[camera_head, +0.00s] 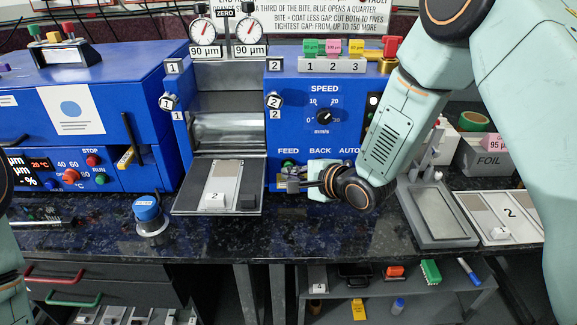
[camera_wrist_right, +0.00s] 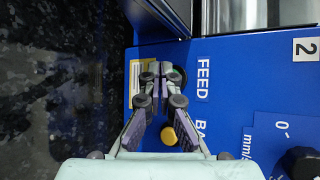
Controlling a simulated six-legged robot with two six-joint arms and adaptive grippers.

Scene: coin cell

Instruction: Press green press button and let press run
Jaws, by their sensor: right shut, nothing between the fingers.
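The blue press (camera_head: 345,95) stands at the middle, with a SPEED dial (camera_head: 324,116) and FEED, BACK and AUTO labels on its front. A small green button (camera_head: 287,164) shows below FEED in the head view. My right gripper (camera_head: 286,183) is shut and empty at the lower front of this panel. In the right wrist view the closed fingertips (camera_wrist_right: 156,70) point at the panel beside the FEED label and largely cover the button there. I cannot tell whether they touch it. A yellow button (camera_wrist_right: 168,135) lies beside the fingers, by BACK. My left gripper is not visible.
A tray (camera_head: 187,207) projects from the press rollers, bearing a light strip, left of my right gripper. A blue-capped jar (camera_head: 147,209) stands further left. Another blue machine (camera_head: 130,75) has STOP and RUN buttons.

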